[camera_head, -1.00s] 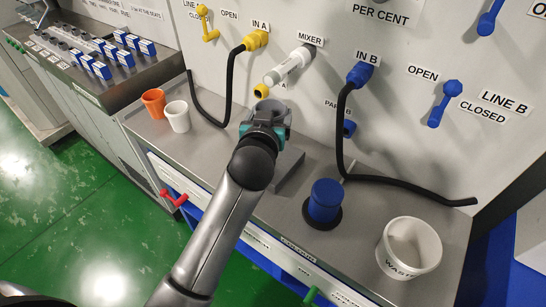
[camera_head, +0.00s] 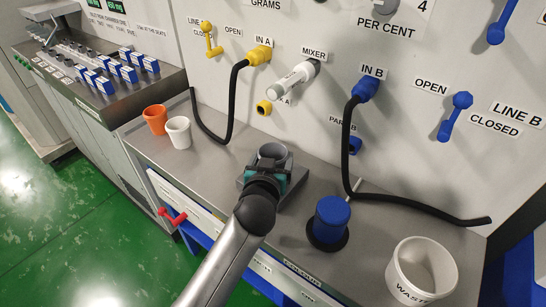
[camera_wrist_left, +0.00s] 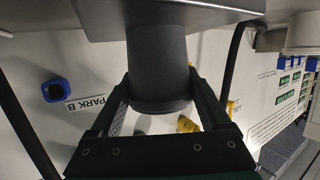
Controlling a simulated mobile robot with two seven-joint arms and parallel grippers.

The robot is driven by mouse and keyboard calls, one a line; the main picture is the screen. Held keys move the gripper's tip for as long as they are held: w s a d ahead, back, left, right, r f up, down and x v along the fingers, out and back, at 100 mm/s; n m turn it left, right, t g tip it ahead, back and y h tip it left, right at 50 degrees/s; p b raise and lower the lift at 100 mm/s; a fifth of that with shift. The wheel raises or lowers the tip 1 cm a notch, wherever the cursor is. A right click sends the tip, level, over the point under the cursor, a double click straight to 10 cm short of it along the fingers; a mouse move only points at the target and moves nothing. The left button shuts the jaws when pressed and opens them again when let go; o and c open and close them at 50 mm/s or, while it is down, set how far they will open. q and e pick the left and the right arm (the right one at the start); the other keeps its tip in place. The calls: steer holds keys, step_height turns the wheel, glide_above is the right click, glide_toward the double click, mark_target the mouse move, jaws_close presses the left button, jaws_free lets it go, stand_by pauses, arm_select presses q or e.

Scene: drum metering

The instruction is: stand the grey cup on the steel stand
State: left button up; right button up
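My left gripper (camera_head: 268,168) is closed around the grey cup (camera_head: 272,152), which is upright with its open mouth showing. In the left wrist view the fingers (camera_wrist_left: 160,88) lie on both sides of the dark cup (camera_wrist_left: 158,60). The cup is over the steel stand (camera_head: 294,191), whose edge shows around the cup and hand. In the upside-down wrist view the cup's base meets the stand's plate (camera_wrist_left: 175,17); I cannot tell whether it rests on it. My right gripper is not in view.
An orange cup (camera_head: 155,119) and a white cup (camera_head: 178,132) stand left on the bench. The mixer nozzle (camera_head: 293,77) juts from the wall behind. A blue capped cylinder (camera_head: 330,220), a black hose (camera_head: 420,208) and the white waste tub (camera_head: 410,286) are to the right.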

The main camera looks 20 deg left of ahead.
arm_select(q)
steer(key=shift+o, duration=1.4)
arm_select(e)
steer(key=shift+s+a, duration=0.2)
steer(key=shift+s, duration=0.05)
arm_select(q)
steer(key=shift+r, duration=0.25)
steer(key=shift+s, duration=0.4)
steer(key=p+v, duration=0.2)
steer(key=v, duration=0.9)
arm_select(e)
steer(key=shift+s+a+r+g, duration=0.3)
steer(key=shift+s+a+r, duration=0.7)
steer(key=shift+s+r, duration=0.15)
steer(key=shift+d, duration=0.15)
